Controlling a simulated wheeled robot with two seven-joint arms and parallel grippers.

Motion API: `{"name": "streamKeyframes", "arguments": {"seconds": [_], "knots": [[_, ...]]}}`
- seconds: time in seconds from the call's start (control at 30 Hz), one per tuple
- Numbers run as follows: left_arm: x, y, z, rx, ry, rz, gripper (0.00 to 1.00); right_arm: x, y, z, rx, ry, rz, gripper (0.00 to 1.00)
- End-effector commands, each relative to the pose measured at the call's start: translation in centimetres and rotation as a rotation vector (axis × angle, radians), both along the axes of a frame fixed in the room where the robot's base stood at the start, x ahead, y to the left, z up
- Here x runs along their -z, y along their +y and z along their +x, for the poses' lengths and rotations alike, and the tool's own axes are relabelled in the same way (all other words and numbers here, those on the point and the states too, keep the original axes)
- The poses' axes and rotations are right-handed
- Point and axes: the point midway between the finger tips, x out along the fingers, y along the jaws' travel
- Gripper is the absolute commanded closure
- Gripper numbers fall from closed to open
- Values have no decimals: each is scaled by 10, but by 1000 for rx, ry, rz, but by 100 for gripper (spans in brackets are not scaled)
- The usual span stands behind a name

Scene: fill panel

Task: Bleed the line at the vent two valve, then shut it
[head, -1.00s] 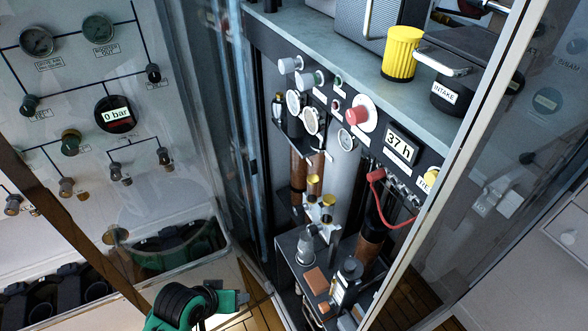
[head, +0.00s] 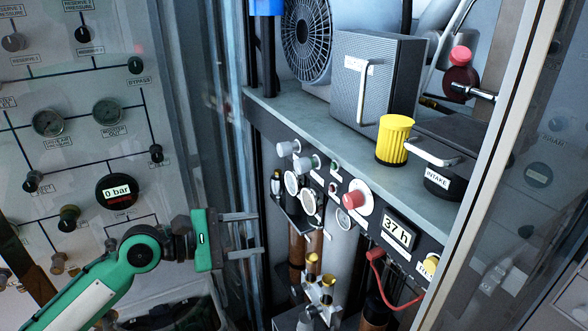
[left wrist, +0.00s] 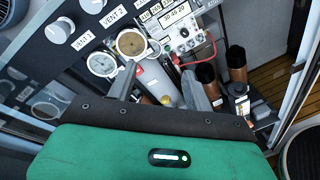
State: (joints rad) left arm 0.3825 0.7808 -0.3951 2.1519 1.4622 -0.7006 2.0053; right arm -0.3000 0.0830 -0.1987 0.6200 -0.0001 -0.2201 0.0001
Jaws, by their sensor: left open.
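The vent two valve is a pale round knob (left wrist: 92,5) at the top edge of the left wrist view, beside its "VENT 2" label. It appears to be the second knob (head: 307,163) on the sloping dark panel in the head view, where its label is too small to read. The "VENT 1" knob (left wrist: 60,30) is to its left. Two round gauges (left wrist: 131,43) are below the knobs. My left gripper (head: 258,234) is open and empty, left of and below the knobs, apart from them. My right gripper is not in view.
A red button (head: 353,199) and a "37 h" display (head: 397,234) are farther right on the panel. A yellow ribbed cap (head: 395,139) and a grey box (head: 375,85) stand on the shelf above. Frame posts stand at both sides of the opening.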

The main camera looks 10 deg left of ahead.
Motion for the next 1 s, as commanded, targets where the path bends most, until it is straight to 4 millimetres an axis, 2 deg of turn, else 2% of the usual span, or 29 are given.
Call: {"name": "streamKeyframes", "arguments": {"seconds": [0.03, 0.2, 0.3, 0.47, 0.67, 1.0], "knots": [[-19, 7, 9, -17, 54, -65, 48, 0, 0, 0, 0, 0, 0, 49], [-67, 25, 26, -56, 240, -275, 48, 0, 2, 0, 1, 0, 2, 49], [-85, 33, 32, -67, 312, -355, 48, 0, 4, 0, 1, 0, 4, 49], [-97, 36, 36, -74, 360, -408, 48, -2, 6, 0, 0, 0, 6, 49], [-101, 17, 47, -72, 362, -413, 48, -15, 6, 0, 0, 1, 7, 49], [-102, -41, 81, -72, 361, -411, 48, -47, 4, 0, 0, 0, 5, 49]]}}
